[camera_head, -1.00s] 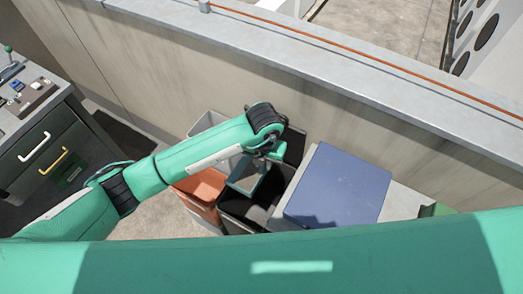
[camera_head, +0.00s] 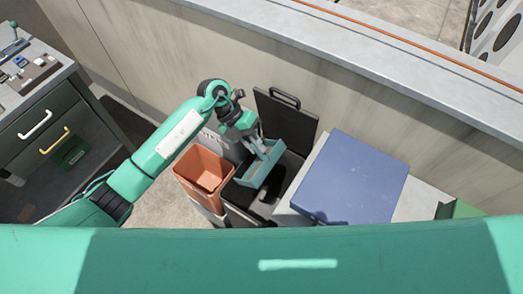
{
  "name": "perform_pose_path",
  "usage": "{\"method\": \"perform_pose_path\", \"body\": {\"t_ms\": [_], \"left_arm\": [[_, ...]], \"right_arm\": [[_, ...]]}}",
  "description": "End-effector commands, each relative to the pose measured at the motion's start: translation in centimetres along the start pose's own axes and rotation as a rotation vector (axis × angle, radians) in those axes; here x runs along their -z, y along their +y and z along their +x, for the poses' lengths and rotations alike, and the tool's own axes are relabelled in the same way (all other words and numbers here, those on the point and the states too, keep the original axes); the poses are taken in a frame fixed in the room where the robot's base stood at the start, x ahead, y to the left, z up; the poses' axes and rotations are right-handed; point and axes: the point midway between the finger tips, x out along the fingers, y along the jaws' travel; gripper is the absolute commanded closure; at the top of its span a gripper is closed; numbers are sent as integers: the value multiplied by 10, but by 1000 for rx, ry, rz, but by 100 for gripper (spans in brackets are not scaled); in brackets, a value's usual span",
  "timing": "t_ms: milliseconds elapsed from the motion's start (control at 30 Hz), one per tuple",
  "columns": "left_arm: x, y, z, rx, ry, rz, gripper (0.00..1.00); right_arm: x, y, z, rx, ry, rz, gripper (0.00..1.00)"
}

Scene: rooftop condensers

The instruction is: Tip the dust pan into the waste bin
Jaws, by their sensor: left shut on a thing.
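My left gripper (camera_head: 260,148) is shut on the teal dust pan (camera_head: 264,174) and holds it over the mouth of a dark bin with a raised lid (camera_head: 287,122). The dark bin (camera_head: 235,194) appears to be the waste bin, and the pan hides part of its opening. The pan appears tilted, with its open tray facing up toward the camera; I cannot tell whether dust is in it. My right gripper is not in view.
An orange bin (camera_head: 203,170) stands close on the left of the dark bin. A blue flat-topped box (camera_head: 352,178) stands close on the right. The parapet wall (camera_head: 180,65) runs behind. A drawer cabinet (camera_head: 38,128) is at far left.

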Motion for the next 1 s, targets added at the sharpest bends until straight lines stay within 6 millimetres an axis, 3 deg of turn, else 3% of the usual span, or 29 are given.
{"method": "perform_pose_path", "body": {"t_ms": [33, 400, 600, 1000], "left_arm": [[-2, 10, 4, 43, 8, -4, 100], [-7, 33, -3, 335, 65, -1, 100], [-8, 37, -6, 404, 81, 0, 100], [-8, 38, -8, 429, 85, 1, 100]], "right_arm": [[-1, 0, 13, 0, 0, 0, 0], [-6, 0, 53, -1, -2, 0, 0], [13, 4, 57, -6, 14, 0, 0], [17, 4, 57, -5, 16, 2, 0]]}}
